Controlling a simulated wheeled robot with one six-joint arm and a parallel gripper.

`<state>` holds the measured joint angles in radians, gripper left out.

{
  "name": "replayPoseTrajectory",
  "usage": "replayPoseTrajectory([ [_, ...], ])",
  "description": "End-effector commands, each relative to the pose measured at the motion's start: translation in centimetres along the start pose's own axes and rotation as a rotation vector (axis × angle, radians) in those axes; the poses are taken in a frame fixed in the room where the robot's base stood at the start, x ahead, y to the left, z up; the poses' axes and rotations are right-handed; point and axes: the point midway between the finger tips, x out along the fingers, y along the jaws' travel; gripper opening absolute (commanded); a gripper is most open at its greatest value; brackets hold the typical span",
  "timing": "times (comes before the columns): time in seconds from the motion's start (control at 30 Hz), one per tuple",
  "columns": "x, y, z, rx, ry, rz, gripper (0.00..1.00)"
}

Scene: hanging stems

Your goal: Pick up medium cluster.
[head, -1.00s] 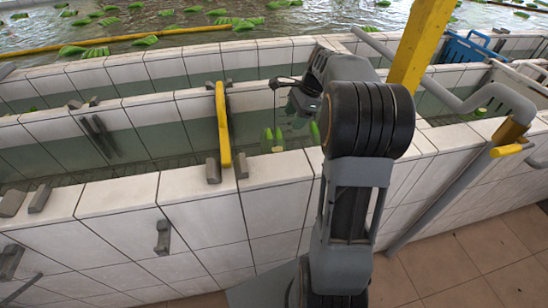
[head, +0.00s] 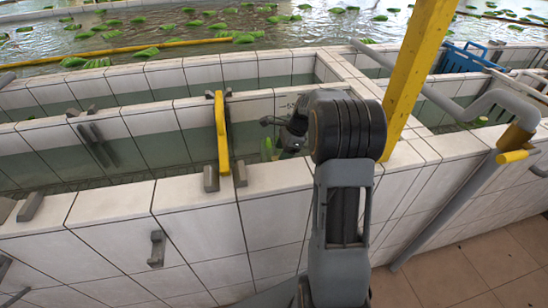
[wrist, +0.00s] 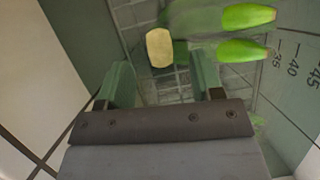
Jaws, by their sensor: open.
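A green banana cluster with a pale cut crown (wrist: 160,48) is in the wrist view, at the top middle. Its green fingers, such as one at the right (wrist: 246,50), point right. My gripper (wrist: 160,74) is open, with one finger on each side below the crown. The crown appears beyond the fingertips, and I cannot tell if anything touches. In the head view a bit of green fruit (head: 266,148) shows in the tiled basin, left of my arm. My arm hides most of the gripper and fruit there. I cannot judge the cluster's size against others.
A white tiled wall (head: 190,197) stands in front of the basin. A yellow bar (head: 221,133) crosses the wall left of my arm. A yellow post (head: 417,60) and grey pipe (head: 455,110) stand to the right. Depth marks line the basin wall (wrist: 303,100).

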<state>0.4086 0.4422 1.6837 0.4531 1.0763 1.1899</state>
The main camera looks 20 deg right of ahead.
Motion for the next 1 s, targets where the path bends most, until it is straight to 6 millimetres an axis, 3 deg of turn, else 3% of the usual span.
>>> replayPoseTrajectory([
  [0.2, 2.6, 0.0, 0.1, -0.001, 0.001, 0.001, 0.60],
  [0.53, 3.0, 0.0, 0.1, -0.001, 0.001, -0.001, 0.60],
  [1.0, 3.0, 0.0, 0.1, -0.001, 0.001, -0.001, 0.15],
])
